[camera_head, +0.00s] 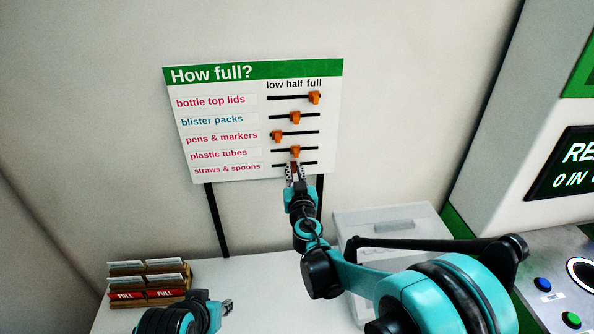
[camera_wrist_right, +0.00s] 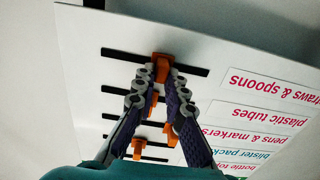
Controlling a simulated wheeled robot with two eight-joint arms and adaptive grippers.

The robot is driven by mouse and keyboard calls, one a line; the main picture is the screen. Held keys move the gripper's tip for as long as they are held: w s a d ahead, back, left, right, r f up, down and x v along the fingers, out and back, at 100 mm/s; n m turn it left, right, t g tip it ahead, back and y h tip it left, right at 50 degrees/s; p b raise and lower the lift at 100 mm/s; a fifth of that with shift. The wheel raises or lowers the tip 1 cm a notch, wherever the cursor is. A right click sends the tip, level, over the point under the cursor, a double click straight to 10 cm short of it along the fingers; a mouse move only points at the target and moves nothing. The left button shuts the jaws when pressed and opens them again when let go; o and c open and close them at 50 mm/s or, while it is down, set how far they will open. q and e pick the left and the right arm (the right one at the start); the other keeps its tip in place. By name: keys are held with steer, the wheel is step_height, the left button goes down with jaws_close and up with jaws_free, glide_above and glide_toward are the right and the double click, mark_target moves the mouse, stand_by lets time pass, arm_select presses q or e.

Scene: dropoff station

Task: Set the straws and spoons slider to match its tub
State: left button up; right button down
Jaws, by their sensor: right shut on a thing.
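The "How full?" board (camera_head: 220,130) has rows of black slots with orange sliders under "low half full". The straws and spoons row (camera_head: 227,169) is the lowest. My right gripper (camera_head: 295,172) is shut on that row's orange slider, which its fingers mostly cover in the head view. In the wrist view, the slider (camera_wrist_right: 162,62) sits near the middle of its slot, between the fingertips of my right gripper (camera_wrist_right: 162,76). My left gripper (camera_head: 227,307) is low at the left, above the table, too small to judge. No straws and spoons tub is recognizable in view.
The plastic tubes slider (camera_head: 295,151) is just above, near the middle. A pale lidded box (camera_head: 390,222) stands behind my right arm. A card holder (camera_head: 147,283) with "FULL" cards is at the left. A station with buttons (camera_head: 543,284) stands at the right.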

mark_target(276, 163)
steer(key=a, duration=0.4)
steer(key=shift+s+a+b, duration=0.3)
steer(key=shift+a, duration=0.05)
steer(key=shift+d, duration=0.1)
steer(key=c, duration=1.6)
jaws_free()
steer(key=shift+a, duration=0.2)
steer(key=shift+o, duration=0.2)
steer(key=s+d, duration=0.1)
steer(key=s, duration=1.1)
steer(key=shift+d, duration=0.3)
